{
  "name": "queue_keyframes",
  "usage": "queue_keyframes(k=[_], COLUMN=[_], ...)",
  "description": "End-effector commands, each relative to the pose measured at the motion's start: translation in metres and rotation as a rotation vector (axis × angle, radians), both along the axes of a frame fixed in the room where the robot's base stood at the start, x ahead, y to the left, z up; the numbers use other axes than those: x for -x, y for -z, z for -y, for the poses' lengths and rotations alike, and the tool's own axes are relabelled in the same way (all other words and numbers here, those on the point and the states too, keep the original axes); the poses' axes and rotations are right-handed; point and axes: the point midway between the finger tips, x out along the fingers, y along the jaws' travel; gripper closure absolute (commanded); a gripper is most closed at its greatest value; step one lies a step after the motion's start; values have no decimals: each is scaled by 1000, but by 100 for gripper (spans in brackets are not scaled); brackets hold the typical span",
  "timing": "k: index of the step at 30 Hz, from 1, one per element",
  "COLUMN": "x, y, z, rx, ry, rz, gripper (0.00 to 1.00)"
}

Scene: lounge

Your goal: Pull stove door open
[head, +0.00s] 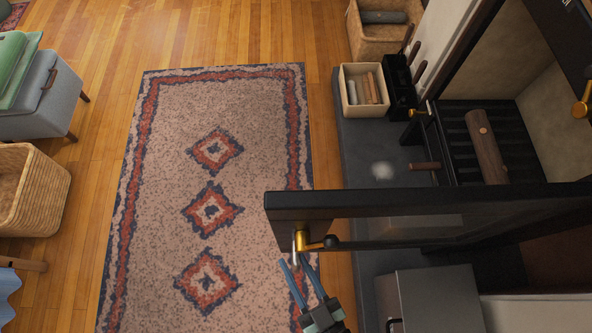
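The stove door (400,203) is a black-framed panel with glass. It stands swung out from the stove (475,105), across the dark hearth, with its free end over the rug. A brass handle (312,243) with a black knob and a pale metal bar sits at that free end. My gripper (293,260) comes up from the bottom, its two thin blue-grey fingers spread apart. The fingertips are right below the handle, close to the pale bar. I cannot tell whether they touch it. Inside the stove a log (487,145) lies on a black grate.
The dark hearth slab (365,150) holds a box of wood pieces (364,90), a black tool rack (399,88) and a grey metal box (440,300). A wicker basket (30,190) and grey stool (50,100) stand left. The patterned rug (165,170) is clear.

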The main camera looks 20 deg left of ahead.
Motion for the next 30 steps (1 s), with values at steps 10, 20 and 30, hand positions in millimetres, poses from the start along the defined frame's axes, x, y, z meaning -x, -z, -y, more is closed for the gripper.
queue_keyframes(k=[10,20,30], x=[8,54,82], y=[0,0,0], z=[10,64,97], rx=[2,3,1], ry=[1,3,0], rz=[-2,-3,-1], gripper=[68,68,68])
